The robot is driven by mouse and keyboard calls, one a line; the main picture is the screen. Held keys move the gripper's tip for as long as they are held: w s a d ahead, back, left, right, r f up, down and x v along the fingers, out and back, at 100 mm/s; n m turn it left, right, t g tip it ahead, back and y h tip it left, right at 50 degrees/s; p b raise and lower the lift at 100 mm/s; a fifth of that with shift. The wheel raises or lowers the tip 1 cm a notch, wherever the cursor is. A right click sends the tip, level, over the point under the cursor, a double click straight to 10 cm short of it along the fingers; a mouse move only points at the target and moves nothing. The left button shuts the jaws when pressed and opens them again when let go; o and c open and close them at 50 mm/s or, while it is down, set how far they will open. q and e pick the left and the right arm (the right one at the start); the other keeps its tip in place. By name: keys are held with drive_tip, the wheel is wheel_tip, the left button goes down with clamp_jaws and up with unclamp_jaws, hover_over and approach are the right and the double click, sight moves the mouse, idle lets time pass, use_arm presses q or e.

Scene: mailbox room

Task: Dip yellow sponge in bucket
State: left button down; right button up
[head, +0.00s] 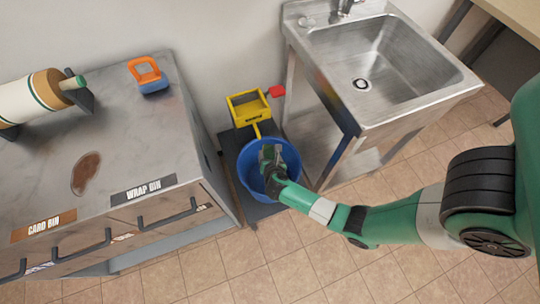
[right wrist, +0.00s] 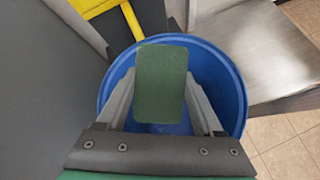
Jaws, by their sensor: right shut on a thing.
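My right gripper (head: 270,160) points down over the bucket's mouth. In the right wrist view its two fingers (right wrist: 161,105) are shut on the sponge (right wrist: 161,80), one at each side. The sponge's face toward the camera is green, and I see no yellow on it. It lies within the bucket's outline; how deep it sits, and any water, I cannot tell. My left gripper is out of view.
A yellow wringer part (head: 248,107) with a red tip adjoins the bucket. The steel sink (head: 375,60) is at the right. The counter (head: 130,115) at the left holds a paper roll, an orange-handled brush (head: 148,75) and a brown stain (head: 86,172).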

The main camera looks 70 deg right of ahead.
wheel_tip(320, 180, down, 13)
drive_tip(key=b, duration=0.8)
drive_tip(key=shift+b, duration=0.35)
